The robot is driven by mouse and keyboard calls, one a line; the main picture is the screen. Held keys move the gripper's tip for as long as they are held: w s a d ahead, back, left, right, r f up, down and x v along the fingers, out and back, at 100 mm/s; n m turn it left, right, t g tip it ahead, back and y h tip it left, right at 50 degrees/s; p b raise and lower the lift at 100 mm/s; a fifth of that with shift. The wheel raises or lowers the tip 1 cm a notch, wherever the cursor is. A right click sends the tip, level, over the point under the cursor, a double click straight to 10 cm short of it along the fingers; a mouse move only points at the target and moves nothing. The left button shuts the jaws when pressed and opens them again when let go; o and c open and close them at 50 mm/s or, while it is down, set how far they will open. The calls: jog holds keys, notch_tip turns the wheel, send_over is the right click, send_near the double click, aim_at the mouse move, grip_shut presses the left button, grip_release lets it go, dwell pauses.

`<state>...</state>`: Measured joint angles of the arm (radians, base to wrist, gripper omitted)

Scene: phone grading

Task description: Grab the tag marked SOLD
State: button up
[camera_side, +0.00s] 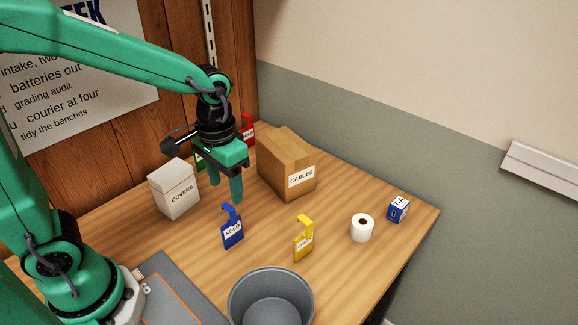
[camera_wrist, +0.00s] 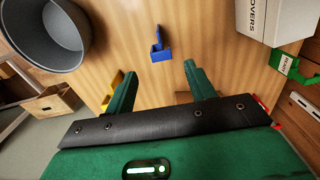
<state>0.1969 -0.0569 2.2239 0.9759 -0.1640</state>
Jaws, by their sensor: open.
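The blue tag marked SOLD (camera_side: 232,232) stands upright on the table in the side view, with a hook-like top. It also shows in the wrist view as a small blue piece (camera_wrist: 160,47) beyond my fingertips. My gripper (camera_side: 226,190) is open and empty above the table, behind the blue tag and apart from it. In the wrist view my gripper (camera_wrist: 157,72) has its two green fingers spread. A yellow tag (camera_side: 304,242) stands to the right of the blue one. A red tag (camera_side: 248,130) and a mostly hidden green tag (camera_side: 199,158) are behind my gripper.
A white COVERS box (camera_side: 174,193) stands left of my gripper and a brown CABLES box (camera_side: 286,165) stands right of it. A grey bin (camera_side: 270,300) is in front. A white roll (camera_side: 362,228) and a small blue box (camera_side: 398,209) stand at the right.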

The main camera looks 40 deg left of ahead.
aim_at(228, 207)
jog(key=shift+a+f, duration=0.1)
jog(key=shift+f, duration=3.8)
jog(key=shift+c, duration=0.4)
grip_shut()
